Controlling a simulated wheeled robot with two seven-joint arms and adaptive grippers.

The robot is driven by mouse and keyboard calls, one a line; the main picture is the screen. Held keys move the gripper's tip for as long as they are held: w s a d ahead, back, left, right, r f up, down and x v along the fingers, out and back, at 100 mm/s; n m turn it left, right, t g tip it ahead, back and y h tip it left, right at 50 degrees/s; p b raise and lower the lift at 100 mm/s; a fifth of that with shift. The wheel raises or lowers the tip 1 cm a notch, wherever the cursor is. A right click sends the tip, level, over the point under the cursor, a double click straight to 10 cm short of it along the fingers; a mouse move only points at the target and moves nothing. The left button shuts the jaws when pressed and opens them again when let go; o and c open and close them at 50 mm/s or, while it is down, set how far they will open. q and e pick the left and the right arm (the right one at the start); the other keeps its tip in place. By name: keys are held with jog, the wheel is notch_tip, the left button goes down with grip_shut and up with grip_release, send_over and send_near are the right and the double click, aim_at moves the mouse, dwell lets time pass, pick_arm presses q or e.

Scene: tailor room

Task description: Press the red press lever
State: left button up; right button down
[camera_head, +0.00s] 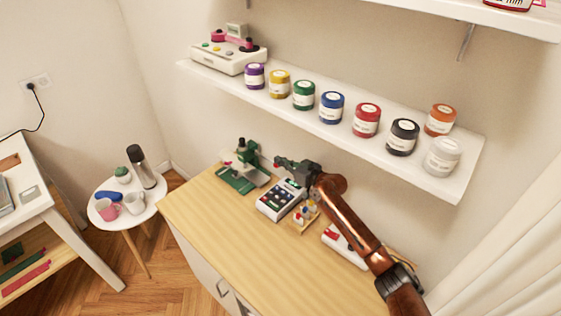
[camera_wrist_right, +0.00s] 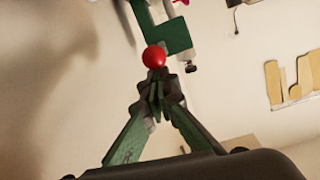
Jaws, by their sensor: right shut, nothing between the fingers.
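The green press (camera_head: 243,165) stands on the wooden cabinet top near the far left corner. In the head view a small red spot, its red lever knob (camera_head: 276,163), shows at the tip of my right gripper (camera_head: 281,161). In the right wrist view the round red knob (camera_wrist_right: 154,56) is right at the fingertips of my right gripper (camera_wrist_right: 158,84), with part of the green press body (camera_wrist_right: 178,36) behind it. The fingers are shut with nothing between them. I cannot tell whether they touch the knob. My left gripper is not in view.
A dark keypad device (camera_head: 281,200), a small wooden rack with colourful pieces (camera_head: 304,216) and a white-and-red box (camera_head: 345,246) stand beside the press, under my right arm. A white shelf (camera_head: 440,180) with several paint jars hangs above. The cabinet's front left top (camera_head: 205,215) is clear.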

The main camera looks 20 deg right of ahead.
notch_tip(320, 180, up, 10)
dwell(0.5)
dwell(0.5)
